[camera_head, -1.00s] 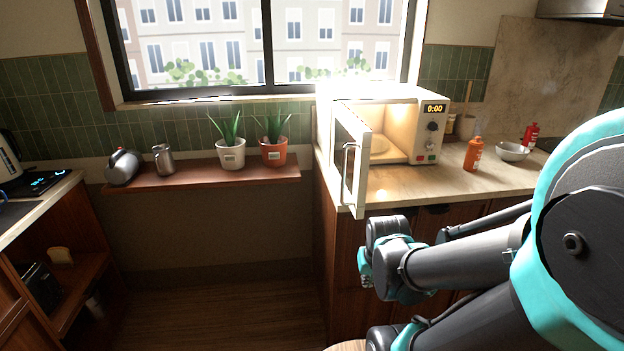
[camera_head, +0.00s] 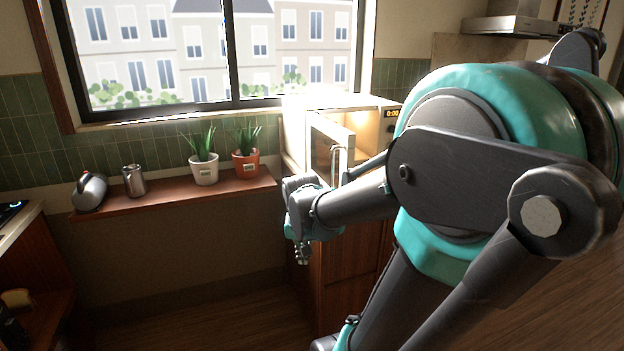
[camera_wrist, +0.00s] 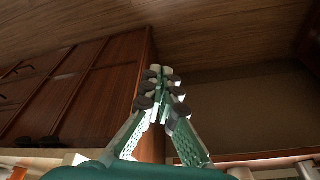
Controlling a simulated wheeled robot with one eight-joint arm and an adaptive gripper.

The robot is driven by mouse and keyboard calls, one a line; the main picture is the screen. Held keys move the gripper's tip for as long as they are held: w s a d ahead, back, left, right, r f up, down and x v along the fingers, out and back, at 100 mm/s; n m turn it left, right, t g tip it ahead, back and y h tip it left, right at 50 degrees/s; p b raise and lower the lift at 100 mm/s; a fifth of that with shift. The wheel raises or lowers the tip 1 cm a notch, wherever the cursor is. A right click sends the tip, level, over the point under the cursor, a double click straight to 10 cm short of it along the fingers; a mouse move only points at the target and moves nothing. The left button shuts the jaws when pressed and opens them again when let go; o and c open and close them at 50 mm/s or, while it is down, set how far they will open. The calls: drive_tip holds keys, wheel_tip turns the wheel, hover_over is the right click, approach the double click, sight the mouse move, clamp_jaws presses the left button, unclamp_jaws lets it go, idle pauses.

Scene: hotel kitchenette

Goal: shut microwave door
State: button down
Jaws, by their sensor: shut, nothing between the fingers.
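The cream microwave (camera_head: 370,112) stands on the counter below the window, its interior lit. Its door (camera_head: 331,146) is open and sticks out toward me, with an upright bar handle on it. My gripper (camera_head: 303,256) hangs fingers down, lower than the door and a little to its left, in front of the wooden cabinet side. It is apart from the door. In the wrist view my gripper (camera_wrist: 161,84) has its fingertips together with nothing between them. My arm hides the microwave's lower right part and most of the counter.
A wooden shelf (camera_head: 165,203) to the left holds a potted plant in a white pot (camera_head: 204,168), one in an orange pot (camera_head: 246,163), a metal canister (camera_head: 134,181) and a kettle-like vessel (camera_head: 90,191). Wooden cabinets (camera_wrist: 75,85) are close by my gripper. The floor left of it is clear.

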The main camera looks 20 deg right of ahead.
drive_tip(key=w+d+r+m+g+h, duration=0.1)
drive_tip(key=w+r+m, duration=0.4)
drive_tip(key=r, duration=0.4)
drive_tip(key=w+d+r+m+g+h, duration=0.1)
drive_tip(key=w+r+m, duration=0.4)
drive_tip(key=r, duration=0.3)
drive_tip(key=w+d+r+m+g+h, duration=0.1)
drive_tip(key=w+r+m+g, duration=0.1)
drive_tip(key=w+r+m, duration=0.5)
drive_tip(key=s+d+f+n, duration=0.2)
drive_tip(key=s+d+f, duration=0.1)
drive_tip(key=d+f, duration=0.4)
drive_tip(key=shift+s+d, duration=0.2)
drive_tip(key=shift+s, duration=0.05)
